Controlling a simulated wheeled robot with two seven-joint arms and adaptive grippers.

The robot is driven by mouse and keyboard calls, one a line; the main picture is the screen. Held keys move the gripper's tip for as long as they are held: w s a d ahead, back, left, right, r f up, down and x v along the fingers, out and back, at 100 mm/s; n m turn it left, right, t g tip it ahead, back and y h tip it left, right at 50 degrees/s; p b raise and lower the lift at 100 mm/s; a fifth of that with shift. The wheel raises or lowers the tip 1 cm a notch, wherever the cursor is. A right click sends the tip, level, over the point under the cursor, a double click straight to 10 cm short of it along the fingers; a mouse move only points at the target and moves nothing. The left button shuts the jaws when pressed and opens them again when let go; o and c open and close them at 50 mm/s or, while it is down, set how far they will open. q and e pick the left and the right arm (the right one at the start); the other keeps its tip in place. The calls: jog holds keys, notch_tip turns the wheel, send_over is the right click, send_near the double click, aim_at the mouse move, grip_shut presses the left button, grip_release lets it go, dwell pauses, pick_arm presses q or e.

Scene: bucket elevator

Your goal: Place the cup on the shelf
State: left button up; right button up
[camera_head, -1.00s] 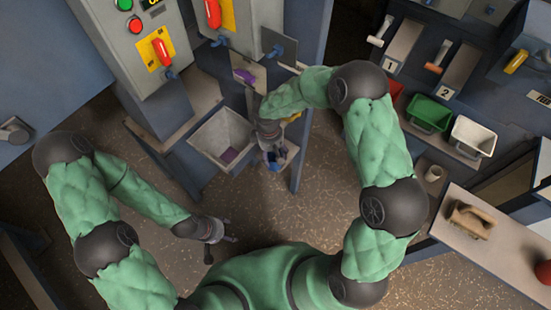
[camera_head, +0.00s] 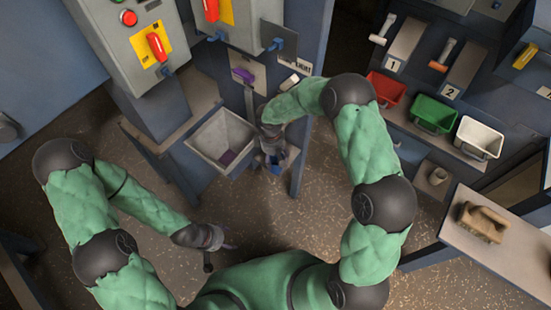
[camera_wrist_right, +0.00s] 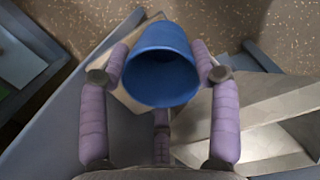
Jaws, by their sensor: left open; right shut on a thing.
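A blue cup (camera_wrist_right: 160,65) is between the fingers of my right gripper (camera_wrist_right: 160,75) in the right wrist view, its open mouth facing the camera. The gripper is shut on it. In the head view my right gripper (camera_head: 272,155) is low beside the grey machine, and the cup is mostly hidden there. A small tan shelf (camera_wrist_right: 122,98) shows behind the cup in the wrist view; I cannot tell whether they touch. My left gripper (camera_head: 225,246) is open and empty above the floor, away from the cup.
An open grey bin (camera_head: 220,132) is just left of my right gripper. Control boxes with red levers (camera_head: 157,46) stand above. Red (camera_head: 386,89), green (camera_head: 432,114) and white (camera_head: 479,138) bins are at right. A brush (camera_head: 482,221) lies on a side table (camera_head: 500,255).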

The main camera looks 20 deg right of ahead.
jog(key=shift+f, duration=0.1)
jog(key=o, duration=0.8)
jog(key=shift+f, duration=0.1)
jog(key=shift+c, duration=0.2)
jog(key=o, duration=0.5)
jog(key=shift+c, duration=0.2)
